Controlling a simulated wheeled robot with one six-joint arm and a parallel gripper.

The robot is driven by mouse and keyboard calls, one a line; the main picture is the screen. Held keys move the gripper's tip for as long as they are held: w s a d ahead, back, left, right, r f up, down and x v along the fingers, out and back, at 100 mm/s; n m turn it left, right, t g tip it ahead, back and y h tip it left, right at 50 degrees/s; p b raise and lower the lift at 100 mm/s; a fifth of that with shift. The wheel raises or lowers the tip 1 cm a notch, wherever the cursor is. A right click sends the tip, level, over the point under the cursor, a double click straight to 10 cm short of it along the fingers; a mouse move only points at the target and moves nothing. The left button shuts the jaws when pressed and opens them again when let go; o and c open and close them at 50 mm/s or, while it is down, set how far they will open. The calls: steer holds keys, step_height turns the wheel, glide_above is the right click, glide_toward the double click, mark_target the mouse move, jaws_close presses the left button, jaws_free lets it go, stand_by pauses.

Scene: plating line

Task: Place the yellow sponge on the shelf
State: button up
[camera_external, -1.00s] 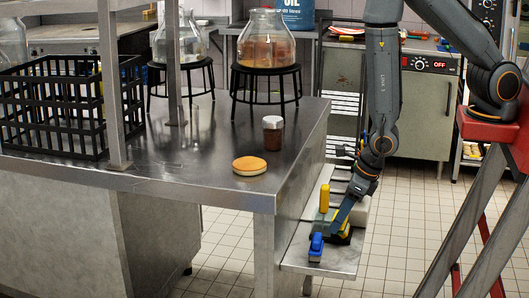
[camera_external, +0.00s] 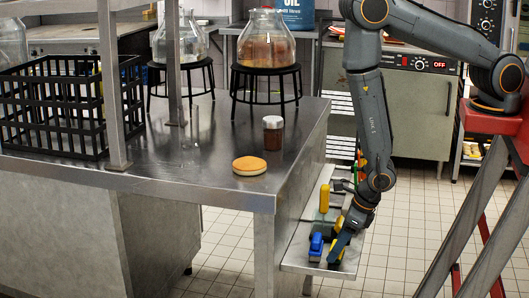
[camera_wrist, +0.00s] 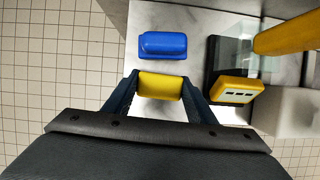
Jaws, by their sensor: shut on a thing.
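My gripper (camera_external: 338,247) is low over the near end of the metal side shelf (camera_external: 345,268). Its fingers (camera_wrist: 160,90) are shut on the yellow sponge (camera_wrist: 159,86), one finger at each side. The sponge partly shows between the fingers in the external view (camera_external: 336,254). It is over or on the shelf; I cannot tell whether its underside touches. A blue block-like item (camera_wrist: 163,45) stands on the shelf just beyond the sponge, with a gap in the wrist view. It also shows in the external view (camera_external: 316,247), left of my gripper.
Right of the sponge in the wrist view are a yellow-and-grey device (camera_wrist: 236,91), a tall yellow item (camera_wrist: 285,36) and a white block (camera_wrist: 292,110). The steel counter (camera_external: 190,165) beside the shelf holds a bun (camera_external: 249,166), a jar (camera_external: 272,136) and a black crate (camera_external: 50,110).

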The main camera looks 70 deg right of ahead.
steer(key=shift+f, duration=0.1)
steer(key=shift+f, duration=0.15)
steer(key=o, duration=1)
steer(key=shift+o, duration=0.2)
